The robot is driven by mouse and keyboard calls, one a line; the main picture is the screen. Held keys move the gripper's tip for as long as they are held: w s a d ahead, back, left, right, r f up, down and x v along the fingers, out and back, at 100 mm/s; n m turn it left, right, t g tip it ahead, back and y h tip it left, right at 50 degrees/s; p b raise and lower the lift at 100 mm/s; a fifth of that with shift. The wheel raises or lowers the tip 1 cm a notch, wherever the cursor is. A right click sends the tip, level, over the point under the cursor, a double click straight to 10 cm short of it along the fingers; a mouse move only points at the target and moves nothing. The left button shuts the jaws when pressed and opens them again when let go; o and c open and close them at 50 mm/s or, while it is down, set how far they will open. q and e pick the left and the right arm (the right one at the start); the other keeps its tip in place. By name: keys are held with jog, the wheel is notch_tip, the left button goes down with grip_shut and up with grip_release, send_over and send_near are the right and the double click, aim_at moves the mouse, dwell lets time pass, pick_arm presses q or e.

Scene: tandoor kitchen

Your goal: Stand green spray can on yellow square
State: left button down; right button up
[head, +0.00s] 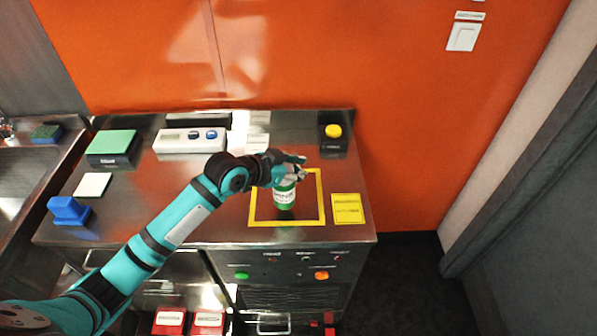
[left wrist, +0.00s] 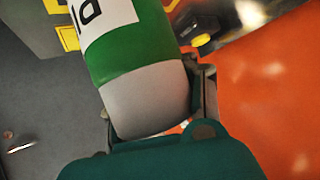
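The green spray can (head: 284,194) has a white label and a grey top, and it looks about upright in the head view. It appears within the yellow square (head: 252,222), an outline on the metal counter. I cannot tell whether its base touches the counter. My left gripper (head: 287,172) is around the can's top, with a finger on each side. In the left wrist view, the can (left wrist: 135,65) fills the middle, its grey end between the fingers. A piece of the yellow square may show at the upper left there. My right gripper is not in view.
A yellow label (head: 347,208) lies right of the square. A dark box with a yellow button (head: 333,131) stands behind it. A white device (head: 190,140), a green-topped block (head: 112,143) and a blue block (head: 68,210) are further left. The orange wall (head: 400,90) rises behind the counter.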

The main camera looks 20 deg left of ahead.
pick_arm(q)
jog(key=f, duration=0.2)
jog(key=f+p, duration=0.1)
jog(key=shift+w+d+f, duration=0.1)
jog(key=shift+w+f, duration=0.1)
jog(key=shift+w, duration=0.1)
jog(key=shift+f, duration=0.2)
jog(key=c, duration=0.9)
grip_release()
